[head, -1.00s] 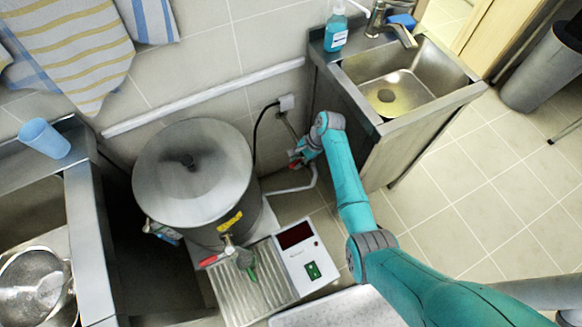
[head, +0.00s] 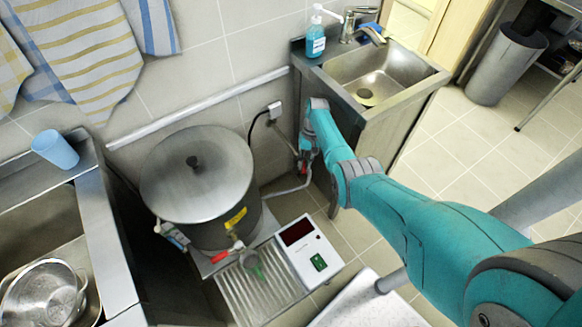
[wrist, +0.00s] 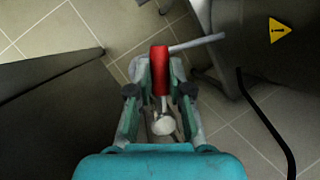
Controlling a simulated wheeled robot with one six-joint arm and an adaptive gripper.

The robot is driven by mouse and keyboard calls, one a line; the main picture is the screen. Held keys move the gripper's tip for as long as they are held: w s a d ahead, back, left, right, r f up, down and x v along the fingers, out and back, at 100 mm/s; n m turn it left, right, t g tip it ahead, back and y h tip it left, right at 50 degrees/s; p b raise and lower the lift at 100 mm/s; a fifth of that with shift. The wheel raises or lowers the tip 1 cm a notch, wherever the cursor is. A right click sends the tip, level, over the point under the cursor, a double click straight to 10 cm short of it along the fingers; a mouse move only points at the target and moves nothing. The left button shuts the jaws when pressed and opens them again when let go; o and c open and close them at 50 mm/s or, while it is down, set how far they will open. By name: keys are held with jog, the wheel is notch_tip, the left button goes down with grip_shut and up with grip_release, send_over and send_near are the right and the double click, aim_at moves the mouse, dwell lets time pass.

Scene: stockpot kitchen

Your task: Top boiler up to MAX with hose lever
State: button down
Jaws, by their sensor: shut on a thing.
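The boiler (head: 200,170) is a round steel pot with its lid on, standing against the wall in the head view. A narrow fitting (head: 172,235) is on its left side; no MAX mark or water level is readable. My gripper (wrist: 160,78) is shut on the red hose lever (wrist: 159,62), which stands between its fingers in the wrist view. A pale pipe (wrist: 198,43) runs to the right from behind the lever. In the head view my gripper (head: 305,158) is low by the wall, right of the boiler, and mostly hidden by my arm.
A red-handled tap (head: 222,256) sits at the boiler's front above a ribbed drain tray (head: 240,300). A box with a dark red display (head: 297,231) is beside it. A sink cabinet (head: 365,125) stands close right of my gripper. A black cable (wrist: 268,125) hangs nearby.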

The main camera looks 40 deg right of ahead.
jog(key=shift+s+d+n+g, duration=0.2)
jog(key=shift+d+n+g, duration=0.2)
jog(key=shift+n, duration=0.7)
jog(key=c, duration=1.1)
grip_release()
jog(key=shift+d, duration=0.1)
jog(key=shift+r, duration=0.1)
jog(key=shift+r, duration=4.9)
